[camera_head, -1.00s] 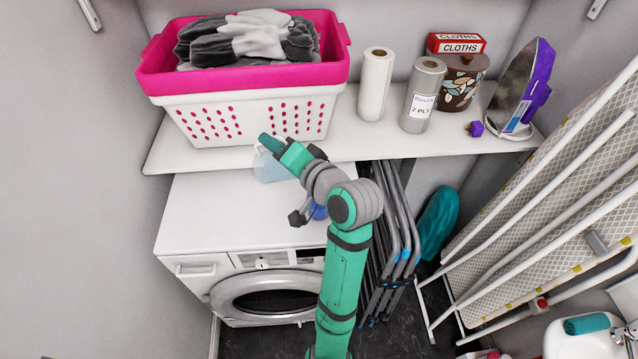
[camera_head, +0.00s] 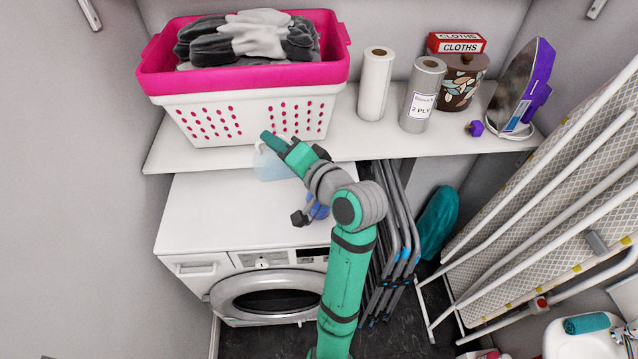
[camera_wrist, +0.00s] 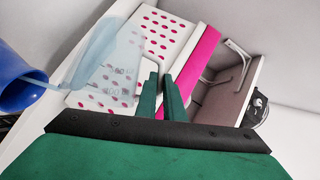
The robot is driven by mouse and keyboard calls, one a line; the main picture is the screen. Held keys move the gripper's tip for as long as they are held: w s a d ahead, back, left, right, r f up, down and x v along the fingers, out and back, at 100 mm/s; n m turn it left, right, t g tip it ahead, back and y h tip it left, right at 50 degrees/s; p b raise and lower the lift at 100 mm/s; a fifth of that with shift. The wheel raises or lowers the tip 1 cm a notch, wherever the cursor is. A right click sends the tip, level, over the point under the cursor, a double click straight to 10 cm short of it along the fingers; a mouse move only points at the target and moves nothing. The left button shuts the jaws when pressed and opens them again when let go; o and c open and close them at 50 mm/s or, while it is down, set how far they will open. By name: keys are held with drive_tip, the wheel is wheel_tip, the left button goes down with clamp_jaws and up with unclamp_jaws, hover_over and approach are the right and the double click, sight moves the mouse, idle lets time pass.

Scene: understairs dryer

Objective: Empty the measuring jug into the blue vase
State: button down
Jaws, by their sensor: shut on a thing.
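The measuring jug (camera_head: 268,168) is pale blue and see-through, above the white machine top in the head view, partly behind my gripper (camera_head: 273,142). In the wrist view my gripper (camera_wrist: 161,92) is shut on the jug's pale handle. The jug (camera_wrist: 98,75) shows faint markings there; I cannot tell its liquid level. The blue vase (camera_head: 318,208) stands on the machine top, right of the jug, mostly hidden by my arm. In the wrist view the vase (camera_wrist: 20,85) is at the left edge, close to the jug's lip. I cannot tell whether they touch.
A shelf (camera_head: 350,147) overhangs the back of the washing machine (camera_head: 215,215). It bears a pink and white laundry basket (camera_head: 250,110), paper rolls (camera_head: 375,85), a pot (camera_head: 460,85) and an iron (camera_head: 520,90). Folded grey frames (camera_head: 395,240) stand right of the machine. The machine top's left is clear.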

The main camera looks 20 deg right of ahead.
drive_tip(key=shift+s+d+r+m+t+y, duration=0.15)
drive_tip(key=shift+s+d+r+m+t, duration=0.15)
drive_tip(key=shift+d, duration=0.3)
drive_tip(key=shift+s+d+r+m+t+y, duration=0.15)
drive_tip(key=shift+s+d+m+t+y, duration=0.15)
drive_tip(key=shift+d, duration=0.3)
drive_tip(key=shift+s+d+r+m+t+y, duration=0.1)
drive_tip(key=shift+s+d+r+m+t, duration=0.25)
drive_tip(key=shift+d, duration=0.25)
idle(1.1)
